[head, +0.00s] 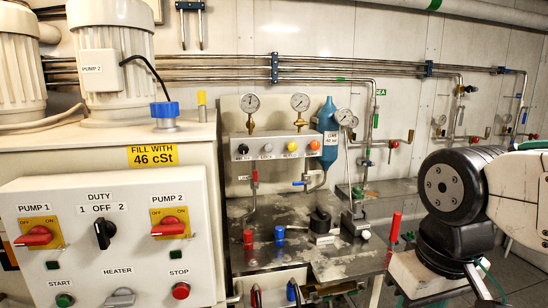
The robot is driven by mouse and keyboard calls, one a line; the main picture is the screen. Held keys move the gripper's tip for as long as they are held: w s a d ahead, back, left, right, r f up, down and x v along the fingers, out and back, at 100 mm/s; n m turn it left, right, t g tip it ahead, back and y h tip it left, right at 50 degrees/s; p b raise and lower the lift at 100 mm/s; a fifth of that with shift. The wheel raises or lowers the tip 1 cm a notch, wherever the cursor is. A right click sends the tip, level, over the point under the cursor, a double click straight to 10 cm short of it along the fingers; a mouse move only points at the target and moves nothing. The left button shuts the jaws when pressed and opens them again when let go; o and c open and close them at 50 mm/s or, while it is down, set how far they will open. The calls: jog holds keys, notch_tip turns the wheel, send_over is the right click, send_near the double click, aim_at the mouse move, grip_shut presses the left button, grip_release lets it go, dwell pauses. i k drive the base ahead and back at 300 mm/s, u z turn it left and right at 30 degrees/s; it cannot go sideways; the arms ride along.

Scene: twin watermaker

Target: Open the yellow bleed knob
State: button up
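The yellow bleed knob (291,145) is a small round knob on the front of a grey panel (265,148) in the middle of the head view. It sits in a row between a pale grey knob (267,148) and an orange knob (314,145). Small labels lie under the knobs, too small to read surely. Nothing touches the yellow knob. My arm shows at the right, well apart from the panel. Its end runs down out of the picture, so my gripper's fingers do not show.
Two pressure gauges (300,102) stand above the panel. A blue cylinder (328,140) hangs close to its right. A metal bench (345,262) with red and blue caps lies below. A white switch box (110,240) juts out at the left.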

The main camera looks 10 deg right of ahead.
aim_at(292, 146)
jog(key=z, duration=0.5)
jog(key=i, duration=0.95)
jog(key=u, duration=0.5)
